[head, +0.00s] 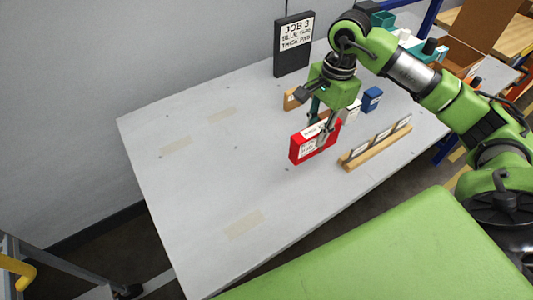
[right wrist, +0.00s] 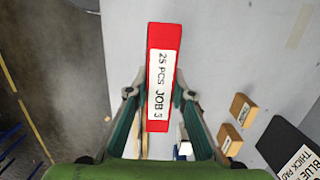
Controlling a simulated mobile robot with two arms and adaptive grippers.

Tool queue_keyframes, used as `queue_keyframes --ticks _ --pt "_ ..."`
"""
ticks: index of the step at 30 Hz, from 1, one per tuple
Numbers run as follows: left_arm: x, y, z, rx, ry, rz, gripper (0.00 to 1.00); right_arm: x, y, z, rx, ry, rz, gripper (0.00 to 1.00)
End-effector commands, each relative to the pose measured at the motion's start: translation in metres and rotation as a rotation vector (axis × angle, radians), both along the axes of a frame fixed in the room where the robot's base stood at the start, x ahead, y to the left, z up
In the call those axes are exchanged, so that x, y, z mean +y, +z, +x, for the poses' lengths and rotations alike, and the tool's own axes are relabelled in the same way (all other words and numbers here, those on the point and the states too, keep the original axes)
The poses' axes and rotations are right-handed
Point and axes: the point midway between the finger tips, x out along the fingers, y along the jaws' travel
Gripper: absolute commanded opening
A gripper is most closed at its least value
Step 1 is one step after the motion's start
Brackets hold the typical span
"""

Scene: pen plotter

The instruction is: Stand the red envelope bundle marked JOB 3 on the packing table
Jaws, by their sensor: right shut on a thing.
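The red envelope bundle (head: 302,152) is at the middle of the packing table (head: 190,195) in the head view, roughly upright with white labels on it. In the right wrist view the bundle (right wrist: 153,38) shows its narrow top, with a label reading "25 PCS JOB 3". My right gripper (head: 324,136) is shut on the bundle from above, with one finger on each side (right wrist: 160,94). I cannot tell whether the bundle's lower edge touches the table. My left gripper is not in view.
A dark sign (head: 294,45) reading JOB 3, blue tape, thick pad stands at the back. A wooden rack (head: 375,146) with cards lies to the right. Wooden blocks (right wrist: 243,109) and a blue box (head: 372,98) stand behind. The table's left part is clear except for tape strips.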

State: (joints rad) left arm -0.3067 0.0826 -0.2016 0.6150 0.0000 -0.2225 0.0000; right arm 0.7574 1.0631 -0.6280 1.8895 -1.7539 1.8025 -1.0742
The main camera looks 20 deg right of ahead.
Motion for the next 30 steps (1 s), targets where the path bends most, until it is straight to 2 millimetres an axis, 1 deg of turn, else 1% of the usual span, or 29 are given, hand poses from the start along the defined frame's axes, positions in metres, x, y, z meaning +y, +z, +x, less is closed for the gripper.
queue_keyframes --ticks 1,5,9,12,15,17,20,24,27,30 --pt "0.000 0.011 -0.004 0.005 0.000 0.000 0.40 0.014 0.000 0.008 0.001 0.004 0.007 0.00" --pt "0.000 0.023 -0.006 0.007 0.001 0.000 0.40 0.042 -0.015 0.025 0.001 0.005 0.007 0.00" --pt "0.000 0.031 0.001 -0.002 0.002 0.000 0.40 0.059 -0.044 0.037 0.004 0.001 0.003 0.00" --pt "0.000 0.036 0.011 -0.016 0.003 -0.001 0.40 0.068 -0.058 0.043 0.001 0.002 0.002 0.00" --pt "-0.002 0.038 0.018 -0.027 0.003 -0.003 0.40 0.072 -0.066 0.047 0.000 0.001 0.001 0.00" --pt "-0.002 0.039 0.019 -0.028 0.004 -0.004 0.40 0.074 -0.069 0.049 -0.001 0.001 0.000 0.00" --pt "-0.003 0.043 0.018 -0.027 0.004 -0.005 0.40 0.081 -0.078 0.052 0.001 0.002 0.002 0.00" --pt "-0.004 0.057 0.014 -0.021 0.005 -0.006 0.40 0.081 -0.097 0.051 0.004 0.000 0.001 0.00" --pt "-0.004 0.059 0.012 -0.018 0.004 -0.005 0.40 0.081 -0.107 0.052 0.001 0.001 0.001 0.00" --pt "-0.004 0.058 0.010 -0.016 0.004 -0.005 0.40 0.080 -0.110 0.053 -0.002 0.003 -0.001 0.00"
